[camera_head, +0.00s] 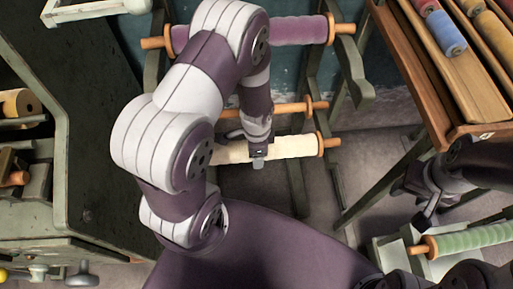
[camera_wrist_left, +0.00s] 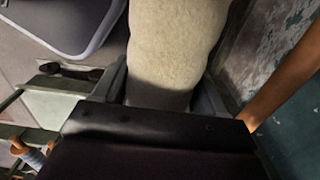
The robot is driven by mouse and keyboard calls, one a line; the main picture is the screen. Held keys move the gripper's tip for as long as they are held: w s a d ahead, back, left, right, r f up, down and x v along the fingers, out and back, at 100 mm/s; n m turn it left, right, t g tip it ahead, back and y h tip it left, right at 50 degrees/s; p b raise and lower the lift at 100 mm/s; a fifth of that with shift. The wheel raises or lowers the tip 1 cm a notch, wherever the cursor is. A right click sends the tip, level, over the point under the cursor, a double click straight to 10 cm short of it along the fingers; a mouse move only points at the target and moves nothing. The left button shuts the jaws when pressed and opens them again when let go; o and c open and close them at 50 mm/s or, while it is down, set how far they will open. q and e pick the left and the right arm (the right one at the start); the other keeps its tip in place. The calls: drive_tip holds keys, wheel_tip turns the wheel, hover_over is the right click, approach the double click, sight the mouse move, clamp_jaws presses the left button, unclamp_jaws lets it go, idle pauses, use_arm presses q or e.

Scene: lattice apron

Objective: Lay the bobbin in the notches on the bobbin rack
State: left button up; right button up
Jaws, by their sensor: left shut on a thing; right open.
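The cream bobbin (camera_head: 293,147) with orange ends is held level, crosswise, by my left gripper (camera_head: 258,160). In the left wrist view its pale wound body (camera_wrist_left: 175,45) lies between the two fingers. The grey-green bobbin rack (camera_head: 354,75) stands ahead, with a purple bobbin (camera_head: 298,30) across its upper part and an orange rod (camera_head: 290,109) below that. The cream bobbin appears in front of that rod; whether it touches the rack is unclear. My arm hides its left part and much of the rack's left side. My right gripper (camera_head: 424,208) is open and empty at the right.
A green bobbin (camera_head: 470,239) lies on a stand at the lower right, near my right gripper. A wooden tray table (camera_head: 448,85) with several coloured spools stands at the upper right. A dark green cabinet (camera_head: 95,150) fills the left. Grey floor shows between.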

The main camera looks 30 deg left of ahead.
use_arm(q)
drive_tip(key=shift+f, duration=0.3)
idle(0.5)
drive_tip(key=o, duration=1.5)
wheel_tip(320, 180, up, 8)
drive_tip(key=shift+f+p, duration=0.25)
drive_tip(key=shift+p, duration=1)
